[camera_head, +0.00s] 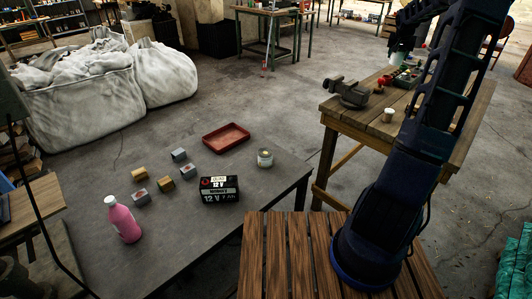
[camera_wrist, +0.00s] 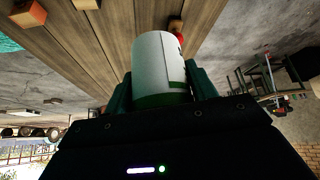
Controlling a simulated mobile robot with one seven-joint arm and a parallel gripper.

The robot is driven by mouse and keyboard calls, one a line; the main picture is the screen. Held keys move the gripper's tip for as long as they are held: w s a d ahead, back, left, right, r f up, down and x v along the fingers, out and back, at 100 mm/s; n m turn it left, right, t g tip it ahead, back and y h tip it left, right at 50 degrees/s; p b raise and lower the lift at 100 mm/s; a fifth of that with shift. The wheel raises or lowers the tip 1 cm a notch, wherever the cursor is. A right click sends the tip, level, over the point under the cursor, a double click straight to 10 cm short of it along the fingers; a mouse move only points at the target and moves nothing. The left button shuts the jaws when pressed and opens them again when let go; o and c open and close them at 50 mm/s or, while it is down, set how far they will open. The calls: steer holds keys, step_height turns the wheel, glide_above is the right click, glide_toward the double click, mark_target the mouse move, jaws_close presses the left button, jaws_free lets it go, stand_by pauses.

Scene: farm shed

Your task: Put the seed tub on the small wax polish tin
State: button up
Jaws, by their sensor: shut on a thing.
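My gripper (camera_wrist: 162,88) is shut on the seed tub (camera_wrist: 158,62), a white tub with a green band. In the wrist view the tub sits between the two green fingers. In the head view my gripper (camera_head: 402,52) is at the upper right, over the far part of the wooden workbench, and the tub looks small and pale there. A small round tin (camera_head: 265,158) with a pale top and a yellowish label stands on the grey table, right of the red tray; it looks like the wax polish tin, but its label is unreadable. My gripper is far from it.
The grey table also holds the red tray (camera_head: 226,138), a 12 V battery (camera_head: 219,190), a pink bottle (camera_head: 122,220) and several small blocks. The workbench (camera_head: 447,115) carries a vise (camera_head: 347,92) and a small pale cup (camera_head: 389,115). Clear tabletop surrounds the tin.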

steer(key=a+f+n+y, duration=0.3)
steer(key=a+n, duration=0.2)
steer(key=a, duration=1.4)
step_height(320, 180, up, 4)
steer(key=n+g+y, duration=0.5)
steer(key=n+y, duration=0.1)
steer(key=n, duration=1)
glide_above(259, 151)
steer(key=s+d, duration=0.1)
steer(key=d, duration=0.2)
steer(key=shift+t, duration=0.3)
step_height(259, 151, down, 35)
steer(key=shift+f, duration=0.2)
steer(key=shift+f, duration=0.1)
steer(key=o, duration=1.1)
steer(key=shift+c, duration=0.2)
steer(key=v, duration=1.2)
steer(key=shift+d, duration=0.15)
